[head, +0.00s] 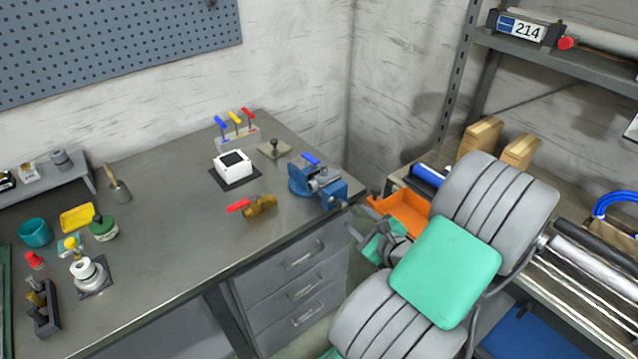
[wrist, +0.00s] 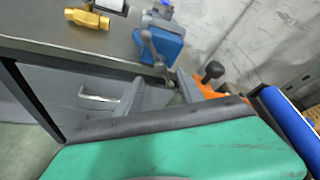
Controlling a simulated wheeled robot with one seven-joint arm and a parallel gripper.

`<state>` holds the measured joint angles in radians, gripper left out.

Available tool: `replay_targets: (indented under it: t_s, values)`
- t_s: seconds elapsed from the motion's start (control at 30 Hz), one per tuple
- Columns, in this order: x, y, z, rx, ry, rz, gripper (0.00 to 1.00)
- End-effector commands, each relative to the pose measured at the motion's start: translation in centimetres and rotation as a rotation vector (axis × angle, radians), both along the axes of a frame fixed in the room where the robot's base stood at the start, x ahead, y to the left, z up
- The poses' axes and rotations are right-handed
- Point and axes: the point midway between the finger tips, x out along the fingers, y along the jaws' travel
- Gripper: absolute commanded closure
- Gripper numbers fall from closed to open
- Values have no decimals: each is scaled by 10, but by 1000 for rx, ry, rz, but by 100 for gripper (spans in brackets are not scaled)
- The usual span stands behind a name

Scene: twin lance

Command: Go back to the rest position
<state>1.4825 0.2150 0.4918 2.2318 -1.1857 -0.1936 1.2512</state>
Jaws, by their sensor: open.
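My gripper (head: 368,218) is in front of the bench's right end, close to the blue vise (head: 318,184) and partly hidden by my own arm. In the wrist view my gripper (wrist: 160,88) has its two grey fingers apart, with nothing visible held between them. The vise shows just beyond the fingertips in that view (wrist: 158,45). I cannot tell whether the fingers touch its handle.
The metal workbench (head: 165,215) holds a brass valve with a red handle (head: 255,206), a white box (head: 232,163) and several small items at left. An orange bin (head: 408,213) and a blue roll (head: 428,175) sit by the shelf rack (head: 560,65) at right.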

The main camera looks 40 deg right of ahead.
Motion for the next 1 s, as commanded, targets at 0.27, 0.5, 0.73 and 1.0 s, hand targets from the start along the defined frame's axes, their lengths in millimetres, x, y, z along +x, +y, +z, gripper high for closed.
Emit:
replay_targets:
  t_s: [0.27,0.5,0.73,1.0]
  values:
    - [-12,47,-39,-333,174,355,55]
    - [-89,118,-118,-455,424,849,55]
    - [-179,139,-124,-500,632,1271,55]
    - [-199,130,-64,-648,900,1627,55]
